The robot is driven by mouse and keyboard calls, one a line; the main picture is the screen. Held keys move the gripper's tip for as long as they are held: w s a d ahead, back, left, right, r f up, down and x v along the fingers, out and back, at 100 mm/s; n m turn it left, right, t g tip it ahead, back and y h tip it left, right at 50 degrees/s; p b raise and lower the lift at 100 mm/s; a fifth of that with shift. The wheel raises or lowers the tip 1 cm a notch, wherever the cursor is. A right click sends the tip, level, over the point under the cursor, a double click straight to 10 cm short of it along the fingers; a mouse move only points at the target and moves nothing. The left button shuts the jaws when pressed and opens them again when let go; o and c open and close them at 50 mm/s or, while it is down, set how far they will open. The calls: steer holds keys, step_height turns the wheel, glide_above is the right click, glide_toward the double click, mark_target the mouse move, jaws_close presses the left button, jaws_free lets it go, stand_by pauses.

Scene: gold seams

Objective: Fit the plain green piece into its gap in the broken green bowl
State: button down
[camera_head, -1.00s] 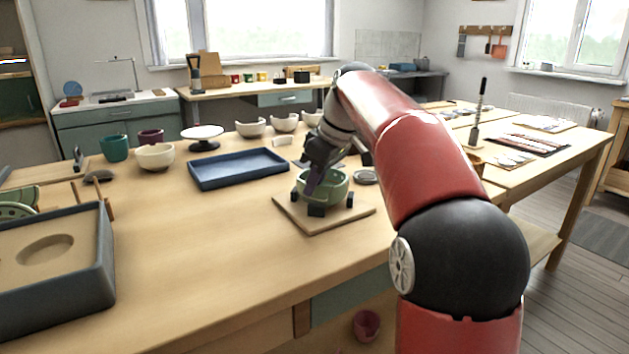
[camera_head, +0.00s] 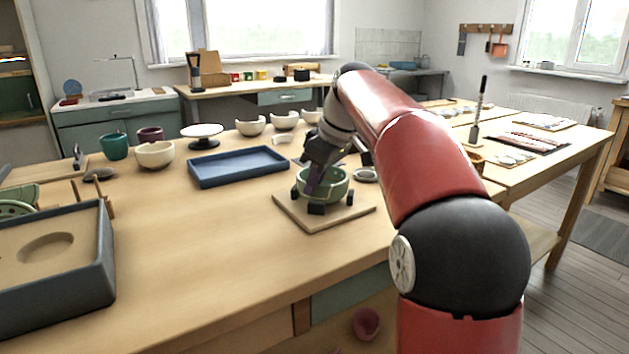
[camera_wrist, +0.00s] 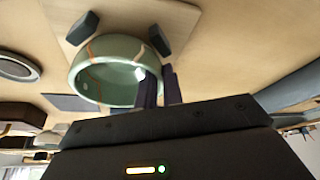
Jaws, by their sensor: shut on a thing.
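The broken green bowl (camera_head: 336,187) stands upright between dark blocks on a wooden board (camera_head: 290,211) on the bench. In the wrist view the bowl (camera_wrist: 103,77) shows orange-gold seams on its wall. My gripper (camera_head: 312,187) reaches down at the bowl's left side. In the wrist view its two dark fingers (camera_wrist: 160,88) are close together at the bowl's rim. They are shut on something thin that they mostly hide. I cannot make out the plain green piece apart from the bowl, or whether it sits in the gap.
A blue tray (camera_head: 238,179) lies left of the board. White bowls (camera_head: 155,155) and a green cup (camera_head: 114,147) stand behind it. A grey sand box (camera_head: 104,262) is at the front left. The bench between box and board is clear.

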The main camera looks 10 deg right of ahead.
steer(key=c, duration=1.5)
jaws_free()
steer(key=shift+o, duration=0.5)
steer(key=o, duration=0.4)
steer(key=shift+o, duration=0.2)
steer(key=shift+r, duration=2.95)
